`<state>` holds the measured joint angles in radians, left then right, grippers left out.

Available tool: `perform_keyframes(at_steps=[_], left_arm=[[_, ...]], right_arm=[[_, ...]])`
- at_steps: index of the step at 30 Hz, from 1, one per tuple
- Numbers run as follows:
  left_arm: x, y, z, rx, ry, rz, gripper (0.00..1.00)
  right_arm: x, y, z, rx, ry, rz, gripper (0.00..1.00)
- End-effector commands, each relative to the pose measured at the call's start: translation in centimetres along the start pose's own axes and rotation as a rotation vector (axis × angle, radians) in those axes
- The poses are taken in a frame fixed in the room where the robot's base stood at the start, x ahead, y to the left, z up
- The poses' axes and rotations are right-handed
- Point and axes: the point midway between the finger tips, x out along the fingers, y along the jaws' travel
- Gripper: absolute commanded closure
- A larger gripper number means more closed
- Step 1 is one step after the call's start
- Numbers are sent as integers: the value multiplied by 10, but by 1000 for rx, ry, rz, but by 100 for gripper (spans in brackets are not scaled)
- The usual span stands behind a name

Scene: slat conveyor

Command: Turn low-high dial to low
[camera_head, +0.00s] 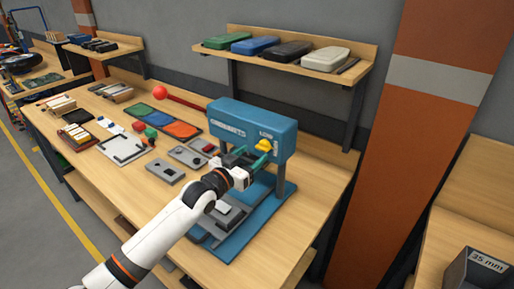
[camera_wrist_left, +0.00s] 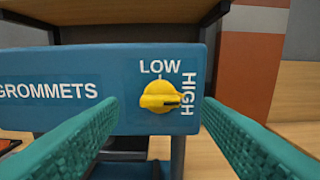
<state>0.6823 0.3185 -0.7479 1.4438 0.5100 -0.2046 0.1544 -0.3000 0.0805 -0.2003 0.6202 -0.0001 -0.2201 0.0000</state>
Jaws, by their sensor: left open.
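The yellow dial (camera_head: 264,145) is on the front of the blue press head, at its right end. In the left wrist view the dial (camera_wrist_left: 158,96) sits below the word LOW and left of the upright word HIGH. Its dark pointer mark points right, toward HIGH. My left gripper (camera_head: 254,160) is just in front of the press head, close to the dial. Its green fingers are open, one on each side of the dial in the left wrist view, with nothing between them. My right gripper is not in view.
The blue press (camera_head: 236,119) is marked GROMMETS and stands on a wooden workbench (camera_head: 110,182). A red ball-ended lever (camera_head: 160,93) sticks out to its left. Trays and small parts lie on the left. A shelf (camera_head: 228,52) with several cases is behind.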

Motion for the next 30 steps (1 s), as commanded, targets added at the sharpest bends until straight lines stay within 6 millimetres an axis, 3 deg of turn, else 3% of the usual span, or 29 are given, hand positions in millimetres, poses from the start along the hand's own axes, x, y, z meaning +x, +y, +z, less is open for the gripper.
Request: perform_keyframes(at_steps=[6,18,20,27,30], left_arm=[[26,0,0,-1,1,0,42],[33,0,0,0,0,0,42],[33,0,0,0,0,0,48],[32,0,0,-1,0,0,87],[32,0,0,-3,1,0,86]], right_arm=[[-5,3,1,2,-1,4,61],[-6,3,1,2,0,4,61],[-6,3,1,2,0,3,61],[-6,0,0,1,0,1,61],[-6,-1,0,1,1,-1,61]])
